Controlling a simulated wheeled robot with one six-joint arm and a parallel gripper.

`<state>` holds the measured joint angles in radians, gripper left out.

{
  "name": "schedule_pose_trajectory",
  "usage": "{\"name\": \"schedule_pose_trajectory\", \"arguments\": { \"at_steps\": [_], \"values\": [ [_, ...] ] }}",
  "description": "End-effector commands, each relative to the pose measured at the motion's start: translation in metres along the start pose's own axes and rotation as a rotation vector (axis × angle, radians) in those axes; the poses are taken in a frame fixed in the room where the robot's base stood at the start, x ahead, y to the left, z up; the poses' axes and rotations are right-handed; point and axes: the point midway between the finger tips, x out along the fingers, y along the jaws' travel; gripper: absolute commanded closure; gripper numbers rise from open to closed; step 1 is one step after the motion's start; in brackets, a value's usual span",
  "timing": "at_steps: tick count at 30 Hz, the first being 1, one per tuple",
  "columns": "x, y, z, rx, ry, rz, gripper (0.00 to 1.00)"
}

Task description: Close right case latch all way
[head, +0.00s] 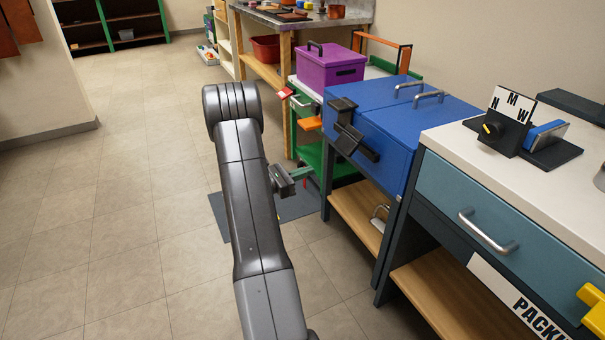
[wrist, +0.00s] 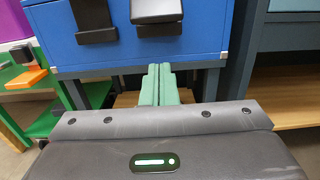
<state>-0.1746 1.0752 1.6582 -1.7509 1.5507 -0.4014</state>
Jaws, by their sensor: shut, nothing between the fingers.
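The blue case (head: 385,120) stands on a dark-legged bench, and its front face (wrist: 200,35) fills the upper part of the wrist view. Two dark latch parts sit on that face: a left one (wrist: 95,20) and a right one (wrist: 157,10) with a grey block above a darker piece. Dark latch parts (head: 358,146) also show on the case in the head view. Whether the right latch is fully closed is unclear, as its top is cut off. My gripper (head: 304,173) has its green fingers together (wrist: 159,85), empty, in front of and below the right latch, apart from it.
A purple box (head: 328,72) stands on a green-framed cart behind the blue case. A white-topped bench (head: 465,140) with a teal drawer stands at the near right. A wooden shelf (head: 362,215) lies under the case. The tiled floor at left is clear.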

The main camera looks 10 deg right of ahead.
Motion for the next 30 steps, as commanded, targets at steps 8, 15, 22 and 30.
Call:
{"name": "schedule_pose_trajectory", "arguments": {
  "at_steps": [8, 15, 22, 30],
  "values": [
    [0.061, -0.001, -0.003, 0.001, -0.001, -0.004, 1.0],
    [0.085, 0.0, 0.021, 0.002, 0.0, -0.001, 1.0],
    [0.092, 0.0, 0.028, 0.0, 0.0, 0.0, 1.0],
    [0.091, 0.0, 0.028, 0.0, 0.0, 0.0, 1.0]
  ]
}}
